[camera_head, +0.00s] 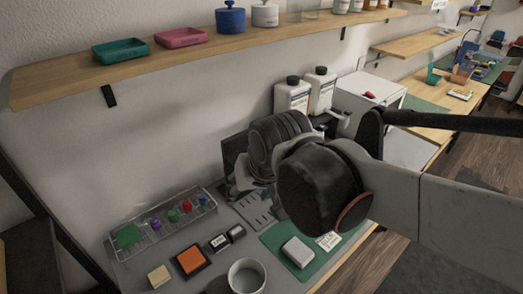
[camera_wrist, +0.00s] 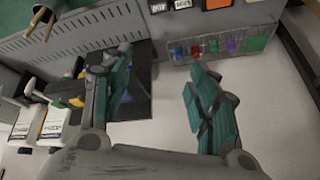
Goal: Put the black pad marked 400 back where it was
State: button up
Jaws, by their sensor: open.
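Two small black pads with white labels lie on the grey bench mat. The nearer one (camera_head: 219,242) and the farther one (camera_head: 237,232) are side by side, right of an orange pad. They also show at the top edge of the wrist view, one at left (camera_wrist: 157,6) and one at right (camera_wrist: 183,4). I cannot read surely which is marked 400. My gripper (camera_wrist: 160,62) is open, with its teal fingers apart and nothing between them. In the head view it is mostly hidden behind my wrist, above the back of the bench.
A clear rack (camera_head: 165,222) with coloured pieces stands along the wall. An orange pad (camera_head: 191,261), beige block (camera_head: 159,276) and grey cup (camera_head: 246,277) are at the front. A white block (camera_head: 298,252) lies on a green mat (camera_head: 318,262). White bottles (camera_head: 292,95) stand behind.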

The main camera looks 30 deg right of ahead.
jog(key=s+n, duration=0.1)
jog(key=s, duration=0.1)
jog(key=s+r+n+t, duration=0.1)
jog(key=n, duration=0.1)
jog(key=shift+s+r+t, duration=0.15)
jog(key=shift+s+t, duration=0.15)
jog(key=shift+s, duration=0.05)
